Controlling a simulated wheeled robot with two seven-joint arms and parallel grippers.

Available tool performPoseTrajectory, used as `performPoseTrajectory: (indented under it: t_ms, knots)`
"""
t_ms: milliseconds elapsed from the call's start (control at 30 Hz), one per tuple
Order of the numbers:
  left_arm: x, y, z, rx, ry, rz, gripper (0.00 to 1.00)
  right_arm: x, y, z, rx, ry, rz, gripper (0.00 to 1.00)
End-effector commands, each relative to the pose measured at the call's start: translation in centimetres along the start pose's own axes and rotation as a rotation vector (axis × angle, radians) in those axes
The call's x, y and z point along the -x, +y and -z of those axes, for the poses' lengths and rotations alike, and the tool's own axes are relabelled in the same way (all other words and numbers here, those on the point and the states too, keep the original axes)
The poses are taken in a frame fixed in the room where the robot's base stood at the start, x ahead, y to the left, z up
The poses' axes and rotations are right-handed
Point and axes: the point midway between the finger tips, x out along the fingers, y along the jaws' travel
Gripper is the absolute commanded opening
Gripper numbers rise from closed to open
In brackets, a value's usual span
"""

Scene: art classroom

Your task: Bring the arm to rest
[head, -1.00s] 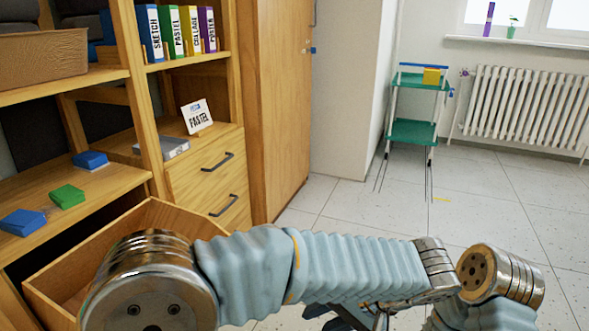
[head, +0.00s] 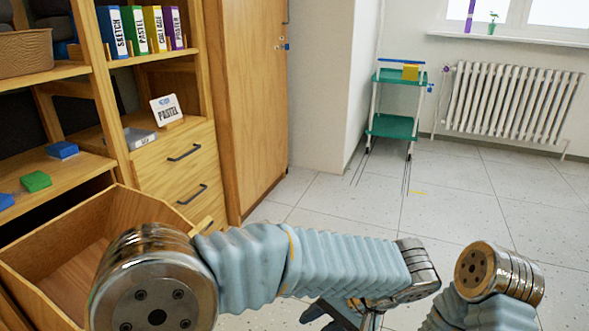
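My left arm, in a pale blue ribbed sleeve with metal joints, crosses the lower middle of the head view from the left. Part of what looks like its gripper (head: 340,312) shows under the far joint at the bottom edge. Its fingertips are cut off or hidden, so I cannot tell its opening. A second sleeved arm piece with a metal joint stands at the lower right, and no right gripper shows. An open wooden drawer (head: 28,292) lies at the lower left, beside and partly behind my arm. Its visible inside looks empty.
A green trolley (head: 392,126) and a radiator (head: 512,103) stand far back. The tiled floor between is clear.

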Motion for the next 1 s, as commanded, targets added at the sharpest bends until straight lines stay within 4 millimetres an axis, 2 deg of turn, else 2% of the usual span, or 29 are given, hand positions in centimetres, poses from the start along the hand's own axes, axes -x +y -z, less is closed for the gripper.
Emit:
performPoseTrajectory:
  t_ms: [167, 267, 367, 567, 700, 767, 867, 1000]
  knots:
    - [-3.4, 1.2, 0.3, -0.043, -0.042, -0.081, 0.38, 0.0, 0.1, 0.0, -0.001, 0.0, -0.001, 0.43]
    - [-6.0, 2.3, 0.4, -0.072, -0.072, -0.156, 0.38, 0.0, 0.1, 0.0, -0.002, 0.0, -0.001, 0.43]
    - [-9.3, 3.6, 0.2, -0.099, -0.107, -0.257, 0.38, 0.0, 0.1, 0.0, -0.002, 0.0, -0.001, 0.43]
    - [-17.9, 7.4, -1.5, -0.095, -0.178, -0.566, 0.38, 0.0, 0.1, 0.0, -0.002, 0.0, -0.001, 0.43]
    - [-24.7, 10.3, -3.9, 0.042, -0.179, -0.842, 0.38, 0.0, 0.1, 0.0, -0.002, 0.0, -0.001, 0.43]
    - [-27.2, 11.0, -5.0, 0.136, -0.157, -0.927, 0.38, 0.0, 0.1, 0.0, -0.002, 0.0, -0.001, 0.43]
    - [-30.6, 11.2, -6.5, 0.299, -0.11, -0.997, 0.38, 0.0, 0.1, 0.0, -0.002, 0.0, -0.001, 0.43]
    - [-34.9, 10.3, -9.3, 0.507, -0.052, -0.987, 0.38, 0.0, 0.1, 0.0, -0.002, 0.0, -0.001, 0.43]
